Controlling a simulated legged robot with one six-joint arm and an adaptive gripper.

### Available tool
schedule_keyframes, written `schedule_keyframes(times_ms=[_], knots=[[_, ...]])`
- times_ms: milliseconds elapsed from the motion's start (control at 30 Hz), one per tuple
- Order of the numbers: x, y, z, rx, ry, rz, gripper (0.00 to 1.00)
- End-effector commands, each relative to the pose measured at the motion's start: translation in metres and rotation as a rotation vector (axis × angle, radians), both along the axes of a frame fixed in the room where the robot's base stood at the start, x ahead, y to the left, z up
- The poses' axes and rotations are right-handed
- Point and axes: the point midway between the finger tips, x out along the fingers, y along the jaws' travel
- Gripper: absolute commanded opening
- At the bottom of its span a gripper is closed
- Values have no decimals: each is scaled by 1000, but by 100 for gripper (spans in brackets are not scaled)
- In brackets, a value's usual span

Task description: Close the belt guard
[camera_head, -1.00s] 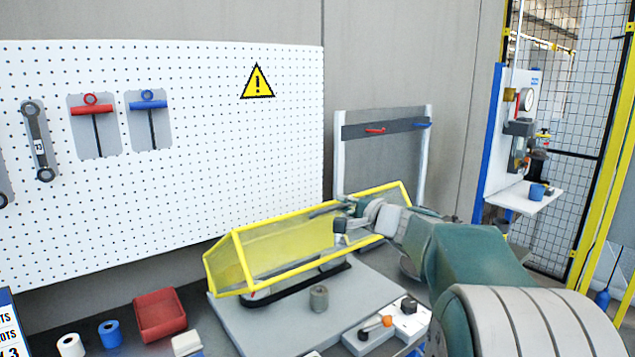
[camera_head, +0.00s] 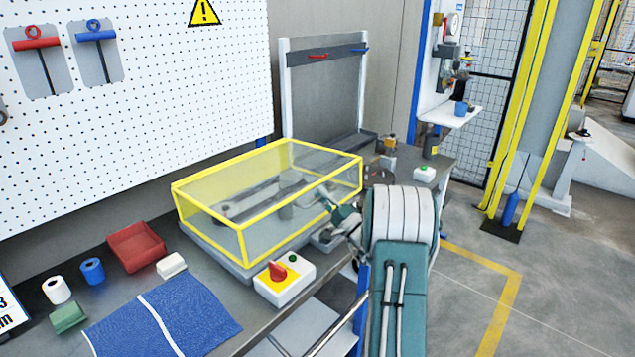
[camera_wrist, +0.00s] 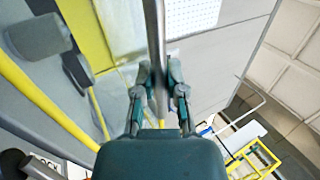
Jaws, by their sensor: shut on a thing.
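The belt guard (camera_head: 240,243), a clear box with a yellow frame, lies low and roughly level over a grey base plate (camera_head: 215,257) on the bench. A grey belt and rounded parts show dimly through its panels. I cannot tell whether its lower rim touches the plate all round. My gripper (camera_head: 328,203) is at the guard's front right side, partly hidden by my arm. In the wrist view my gripper (camera_wrist: 158,92) is shut on a grey bar (camera_wrist: 155,35), apparently the guard's handle. Yellow frame bars (camera_wrist: 45,100) show at the left there.
A control box with a red switch (camera_head: 278,271) stands in front of the guard. A red tray (camera_head: 136,246), a white roll (camera_head: 56,290), a blue roll (camera_head: 92,271) and a blue cloth (camera_head: 165,318) lie to the left. A pegboard (camera_head: 150,110) stands behind.

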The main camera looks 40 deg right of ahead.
Motion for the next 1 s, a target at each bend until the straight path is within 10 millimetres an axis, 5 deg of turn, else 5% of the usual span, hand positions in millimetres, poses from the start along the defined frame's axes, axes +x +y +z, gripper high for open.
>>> schedule_keyframes(times_ms=[300,867,967,1000], knots=[[5,-3,-30,16,-78,1,0],[6,-2,-43,26,-82,3,0],[6,-2,-43,25,-83,2,47],[6,-2,-42,26,-84,2,51]])
